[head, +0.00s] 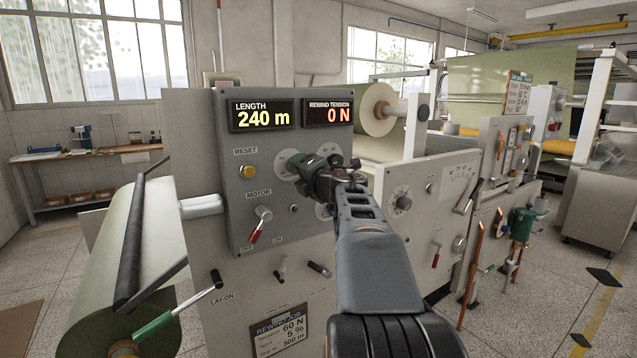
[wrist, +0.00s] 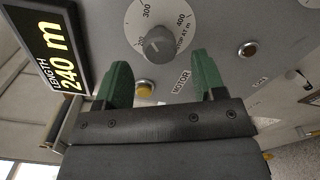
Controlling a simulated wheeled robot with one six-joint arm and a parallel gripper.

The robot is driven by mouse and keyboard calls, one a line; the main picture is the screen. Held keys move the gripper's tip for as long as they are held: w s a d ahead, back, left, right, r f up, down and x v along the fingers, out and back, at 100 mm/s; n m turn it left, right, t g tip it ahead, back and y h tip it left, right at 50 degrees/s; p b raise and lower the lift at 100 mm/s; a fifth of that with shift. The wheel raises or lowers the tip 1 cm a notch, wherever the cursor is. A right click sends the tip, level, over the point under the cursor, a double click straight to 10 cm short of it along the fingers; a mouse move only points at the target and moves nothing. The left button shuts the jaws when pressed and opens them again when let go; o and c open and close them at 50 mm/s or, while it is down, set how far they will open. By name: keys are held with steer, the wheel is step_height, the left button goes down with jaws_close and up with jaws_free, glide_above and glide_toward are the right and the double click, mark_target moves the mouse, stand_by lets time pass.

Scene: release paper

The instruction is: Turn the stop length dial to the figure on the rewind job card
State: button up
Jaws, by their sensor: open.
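The stop length dial (wrist: 158,44) is a grey knob on a round white plate marked "STOP AT m", with 300 and 400 readable, in the wrist view. A pale mark shows on the knob; I cannot tell which figure it points to. My gripper (wrist: 160,62) is open, its green fingers either side of the knob's lower edge in the picture, apparently not touching it. In the head view my gripper (head: 318,172) covers most of the dial. The rewind job card (head: 281,331), low on the machine front, reads 60 N, 5 % and 300 m.
The length display (head: 262,115) reads 240 m, the rewind tension display (head: 328,113) 0 N. A yellow reset button (head: 247,172) and red-handled motor switch (head: 260,224) sit left of my gripper. A paper roll (head: 125,270) stands at the left.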

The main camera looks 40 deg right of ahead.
steer(key=s+a, duration=0.1)
steer(key=s, duration=0.7)
steer(key=shift+s+a+b, duration=0.15)
steer(key=shift+s+b, duration=0.2)
steer(key=shift+s, duration=0.05)
